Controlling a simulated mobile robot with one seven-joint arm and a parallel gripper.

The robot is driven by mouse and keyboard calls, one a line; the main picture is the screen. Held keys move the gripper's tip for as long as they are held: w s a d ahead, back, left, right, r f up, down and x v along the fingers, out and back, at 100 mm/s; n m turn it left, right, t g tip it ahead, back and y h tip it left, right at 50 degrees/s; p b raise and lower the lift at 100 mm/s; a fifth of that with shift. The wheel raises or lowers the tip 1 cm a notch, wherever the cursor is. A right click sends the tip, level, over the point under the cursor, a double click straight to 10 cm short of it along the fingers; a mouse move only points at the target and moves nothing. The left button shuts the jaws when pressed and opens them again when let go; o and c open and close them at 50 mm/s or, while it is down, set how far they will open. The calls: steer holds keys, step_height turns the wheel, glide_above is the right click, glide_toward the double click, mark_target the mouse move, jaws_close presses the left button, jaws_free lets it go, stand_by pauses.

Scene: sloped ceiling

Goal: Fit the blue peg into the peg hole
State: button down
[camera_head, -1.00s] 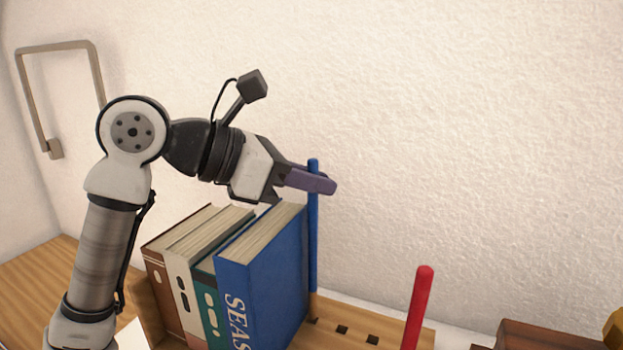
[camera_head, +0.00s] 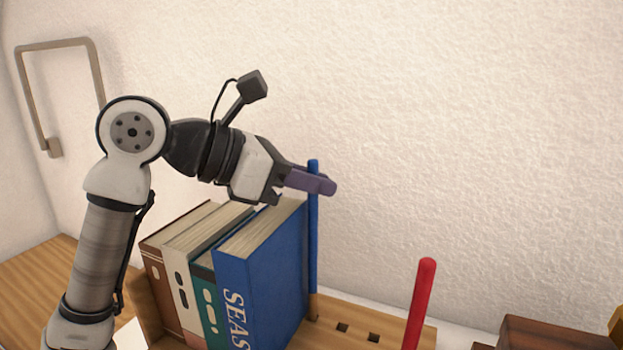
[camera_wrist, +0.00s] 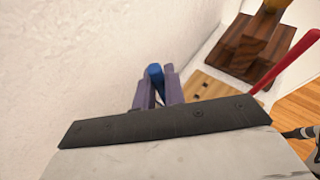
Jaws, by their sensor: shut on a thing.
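My gripper (camera_head: 316,183) has purple fingers and is shut on the upper part of the tall blue peg (camera_head: 313,240). The peg stands nearly upright beside the blue book, and its rounded top shows between the fingers in the wrist view (camera_wrist: 155,71). The light wooden holder (camera_head: 398,335) has square dark holes, two of them clearly visible to the right of the peg. The peg's lower end is at the holder near the book's edge. I cannot tell whether it sits in a hole.
Several books, with a blue one (camera_head: 262,275) at the right end, stand just left of the peg. A red stick (camera_head: 420,303) rises at the holder's right. A dark wooden object (camera_head: 555,335) is at the lower right. The white wall (camera_head: 450,120) is behind.

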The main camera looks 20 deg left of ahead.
steer(key=shift+f+b, duration=0.8)
steer(key=shift+f, duration=0.15)
steer(key=c, duration=1.4)
jaws_free()
steer(key=b+v, duration=0.1)
steer(key=v, duration=1.3)
